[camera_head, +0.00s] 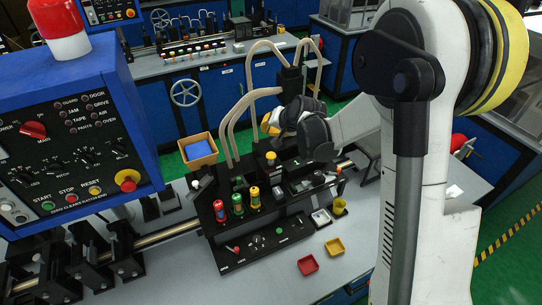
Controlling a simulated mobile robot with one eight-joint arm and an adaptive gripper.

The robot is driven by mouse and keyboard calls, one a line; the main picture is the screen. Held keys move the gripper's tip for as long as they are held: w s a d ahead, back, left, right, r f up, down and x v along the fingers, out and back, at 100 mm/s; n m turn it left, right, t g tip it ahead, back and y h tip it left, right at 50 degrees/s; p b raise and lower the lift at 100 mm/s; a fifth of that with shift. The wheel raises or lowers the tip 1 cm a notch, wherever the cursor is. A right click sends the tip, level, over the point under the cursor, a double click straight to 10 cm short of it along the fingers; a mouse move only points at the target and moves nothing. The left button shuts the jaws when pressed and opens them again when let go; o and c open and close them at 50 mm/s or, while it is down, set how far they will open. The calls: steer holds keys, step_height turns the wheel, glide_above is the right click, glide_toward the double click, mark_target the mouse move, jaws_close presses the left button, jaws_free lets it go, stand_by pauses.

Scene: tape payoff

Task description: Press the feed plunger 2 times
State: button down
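A black machine (262,215) stands on the grey bench in the middle of the view. A yellow round cap (271,156) sits on a black block at its back; it looks like the feed plunger, but I cannot be sure. My gripper (272,122), black and partly seen from behind, is up and behind this cap, apart from it in the picture. An orange-yellow patch shows at its far end; I cannot tell if it belongs to the gripper. The fingertips are too small and hidden to tell open from shut.
Three coloured posts (238,204) stand on the machine's front. Pale hoses (233,120) arch close to my gripper. A blue control panel (75,135) fills the left. An orange bin (199,151) stands behind.

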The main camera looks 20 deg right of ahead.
mark_target(269, 153)
step_height(269, 153, down, 8)
steer(key=b, duration=0.5)
steer(key=shift+r, duration=0.2)
stand_by(1.0)
steer(key=shift+f+b, duration=0.4)
steer(key=shift+b, duration=0.15)
steer(key=shift+f+b, duration=1.3)
stand_by(1.0)
steer(key=shift+r, duration=0.15)
steer(key=shift+r+p, duration=0.9)
steer(key=shift+r, duration=0.7)
steer(key=shift+r+p, duration=1.55)
steer(key=shift+r, duration=1)
